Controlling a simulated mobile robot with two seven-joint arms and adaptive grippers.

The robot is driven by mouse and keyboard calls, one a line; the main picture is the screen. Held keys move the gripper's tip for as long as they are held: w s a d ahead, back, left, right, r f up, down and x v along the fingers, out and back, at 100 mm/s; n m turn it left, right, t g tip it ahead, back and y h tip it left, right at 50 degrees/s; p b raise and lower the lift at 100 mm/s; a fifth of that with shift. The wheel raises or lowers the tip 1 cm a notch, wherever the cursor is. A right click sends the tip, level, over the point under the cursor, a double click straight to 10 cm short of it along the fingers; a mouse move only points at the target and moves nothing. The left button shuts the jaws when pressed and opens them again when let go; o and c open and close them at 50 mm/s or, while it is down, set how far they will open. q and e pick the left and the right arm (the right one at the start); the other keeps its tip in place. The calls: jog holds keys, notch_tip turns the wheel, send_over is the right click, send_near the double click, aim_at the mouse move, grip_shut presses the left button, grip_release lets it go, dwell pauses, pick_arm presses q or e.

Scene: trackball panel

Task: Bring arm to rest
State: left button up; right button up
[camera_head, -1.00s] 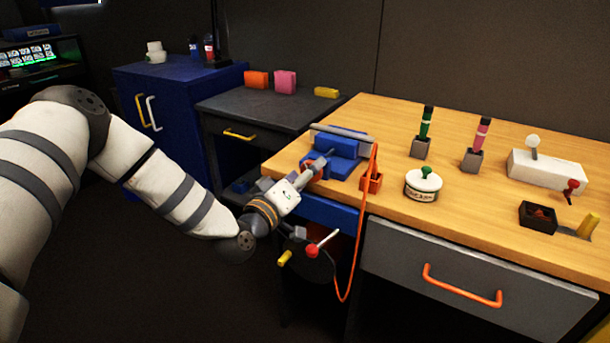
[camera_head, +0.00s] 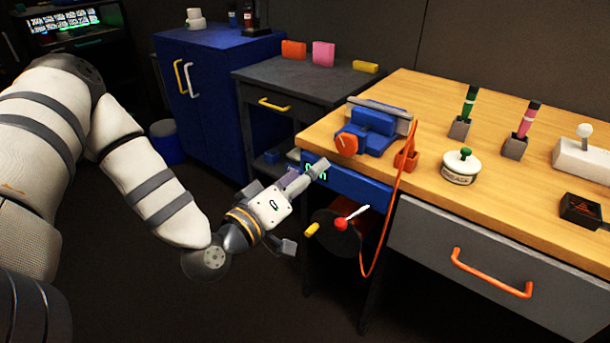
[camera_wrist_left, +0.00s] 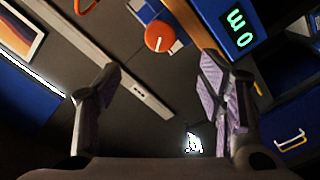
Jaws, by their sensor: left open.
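My left gripper (camera_head: 303,207) is open and empty in the head view. It is in front of the workbench's left corner, below the tabletop, beside a blue panel (camera_head: 352,187) with green lit characters. The left wrist view shows its two fingers (camera_wrist_left: 160,82) spread apart with nothing between them. A blue device with a round orange-red knob (camera_head: 346,145) sits on the bench corner above and right of the gripper. The knob also shows beyond the fingers in the wrist view (camera_wrist_left: 159,36). My right gripper is in neither view.
Under the bench corner are a red ball (camera_head: 341,224) and a yellow knob (camera_head: 311,230). An orange cable (camera_head: 390,215) hangs beside them. A grey drawer (camera_head: 485,265) is at right. A blue cabinet (camera_head: 218,110) stands behind; dark floor is free below the gripper.

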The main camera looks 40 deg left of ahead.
pick_arm(q)
jog(key=s+d+f+m+g+h+p, duration=0.1)
jog(key=s+d+f+m+g+h, duration=0.15)
jog(key=s+d+f+g, duration=0.55)
jog(key=s+d+f+m+g+h+p, duration=0.1)
jog(key=s+d+f+m+g, duration=0.25)
jog(key=s+f, duration=0.7)
jog(key=s+a+f+m+g+y, duration=0.1)
jog(key=s+g, duration=0.3)
jog(key=s, duration=0.6)
jog(key=s+a+f+m+g+y+p, duration=0.1)
jog(key=s+g, duration=0.4)
jog(key=s, duration=0.5)
jog(key=shift+a+f+m+y, duration=0.6)
jog(key=shift+a+f+y, duration=0.15)
jog(key=shift+a, duration=0.05)
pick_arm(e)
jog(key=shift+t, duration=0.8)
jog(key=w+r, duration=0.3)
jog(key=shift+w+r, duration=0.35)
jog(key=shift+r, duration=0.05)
pick_arm(q)
jog(key=shift+w, duration=0.1)
